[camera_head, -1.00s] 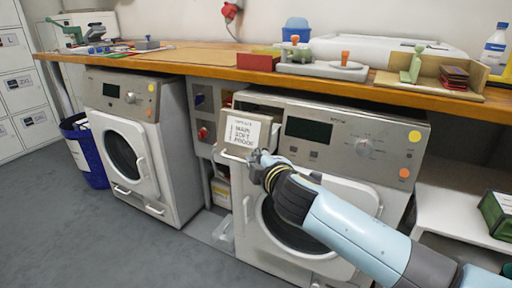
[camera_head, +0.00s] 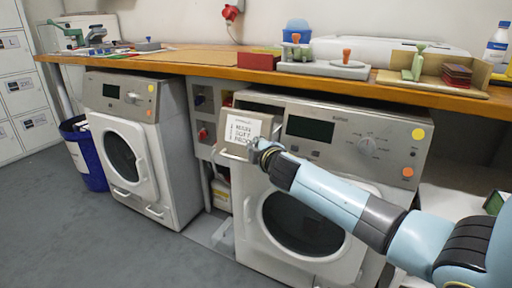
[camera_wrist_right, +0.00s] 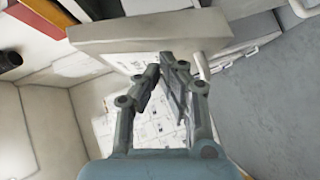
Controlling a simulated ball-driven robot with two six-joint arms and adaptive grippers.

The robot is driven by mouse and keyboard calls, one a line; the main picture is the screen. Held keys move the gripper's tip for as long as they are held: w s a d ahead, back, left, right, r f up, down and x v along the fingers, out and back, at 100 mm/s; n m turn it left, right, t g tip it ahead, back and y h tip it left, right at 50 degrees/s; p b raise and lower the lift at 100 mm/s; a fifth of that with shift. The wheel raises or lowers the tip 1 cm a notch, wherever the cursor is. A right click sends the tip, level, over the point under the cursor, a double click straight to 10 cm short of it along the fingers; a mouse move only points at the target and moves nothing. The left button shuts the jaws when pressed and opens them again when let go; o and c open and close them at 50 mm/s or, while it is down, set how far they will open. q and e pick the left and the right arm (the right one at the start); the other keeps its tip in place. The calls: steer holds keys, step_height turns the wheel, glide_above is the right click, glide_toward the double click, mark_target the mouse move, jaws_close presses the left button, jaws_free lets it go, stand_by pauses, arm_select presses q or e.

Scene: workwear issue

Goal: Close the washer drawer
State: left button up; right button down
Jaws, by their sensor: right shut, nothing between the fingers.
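The washer drawer (camera_head: 242,130) is at the upper left of the right washer (camera_head: 340,140). Its labelled front stands out from the machine, so it is partly open. My right gripper (camera_head: 257,149) is at the lower right edge of the drawer front, shut and empty. In the right wrist view the gripper fingers (camera_wrist_right: 167,76) are close together, over a pale panel (camera_wrist_right: 130,32) that looks like the drawer front. I cannot tell whether they touch it. The gripper hides part of the drawer's lower right corner. My left gripper is not in view.
A left washer (camera_head: 137,140) stands beside a narrow panel with switches (camera_head: 203,110). A wooden counter (camera_head: 190,60) runs above, holding trays, stamps and a bottle (camera_head: 497,45). A blue bin (camera_head: 85,150) is at the left. The grey floor in front is clear.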

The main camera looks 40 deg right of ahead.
mark_target(273, 134)
steer(key=shift+d, duration=0.1)
steer(key=w+d, duration=0.1)
steer(key=d, duration=0.1)
steer(key=w+d+b, duration=0.1)
steer(key=d, duration=0.2)
steer(key=w+d, duration=0.1)
steer(key=d, duration=0.1)
steer(key=shift+w+d+f, duration=0.1)
steer(key=shift+w+d, duration=0.05)
steer(key=shift+d, duration=0.2)
steer(key=shift+w+d, duration=0.1)
steer(key=shift+d, duration=0.2)
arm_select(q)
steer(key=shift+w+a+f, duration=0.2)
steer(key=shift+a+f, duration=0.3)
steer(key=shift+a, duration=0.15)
arm_select(e)
steer(key=shift+d+r, duration=0.1)
steer(key=shift+r, duration=0.15)
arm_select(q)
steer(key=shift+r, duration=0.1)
